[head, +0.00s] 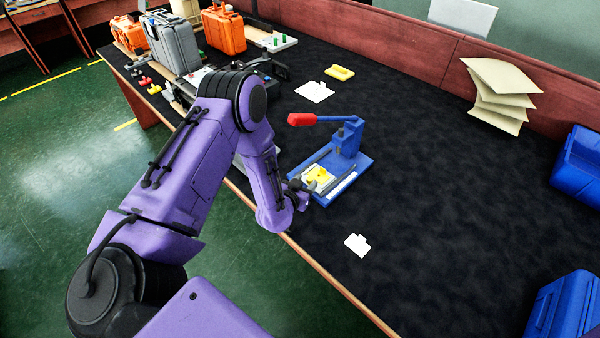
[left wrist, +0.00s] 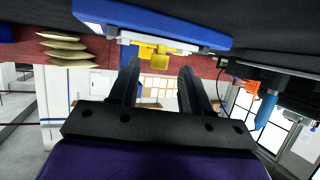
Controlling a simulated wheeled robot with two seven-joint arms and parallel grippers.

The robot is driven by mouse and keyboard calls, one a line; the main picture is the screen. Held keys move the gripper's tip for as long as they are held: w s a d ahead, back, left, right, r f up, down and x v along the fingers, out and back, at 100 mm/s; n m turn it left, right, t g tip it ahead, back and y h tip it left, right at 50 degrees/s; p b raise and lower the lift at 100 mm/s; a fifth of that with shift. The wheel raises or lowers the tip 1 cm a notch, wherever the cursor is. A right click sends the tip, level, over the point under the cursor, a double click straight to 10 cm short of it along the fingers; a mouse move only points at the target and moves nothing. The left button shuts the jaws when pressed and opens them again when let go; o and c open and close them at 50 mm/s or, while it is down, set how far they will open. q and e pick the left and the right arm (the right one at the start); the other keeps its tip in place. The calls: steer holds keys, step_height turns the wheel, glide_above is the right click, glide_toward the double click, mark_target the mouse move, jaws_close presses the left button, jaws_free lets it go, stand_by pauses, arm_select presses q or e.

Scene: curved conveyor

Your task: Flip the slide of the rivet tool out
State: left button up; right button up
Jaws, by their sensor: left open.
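The rivet tool (head: 347,172) stands on the dark table with a blue base, a blue upright and a lever ending in a red handle (head: 302,119). Its slide (head: 318,184) is a pale plate at the front left of the base, with a yellow part (head: 318,174) on it. My left gripper (head: 300,190) is at the slide's near-left edge, partly hidden by my wrist; contact cannot be told. In the left wrist view the open fingers (left wrist: 159,68) point toward the yellow part (left wrist: 155,55) and blue base (left wrist: 170,25), with nothing held between them. My right gripper is out of view.
White cards lie on the table nearer me (head: 357,244) and behind the tool (head: 314,91). A yellow piece (head: 340,72) is farther back. The table right of the tool is clear.

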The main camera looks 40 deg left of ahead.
arm_select(q)
steer(key=b+v, duration=0.1)
steer(key=v, duration=0.8)
steer(key=shift+s+b, duration=0.3)
steer(key=shift+b, duration=0.05)
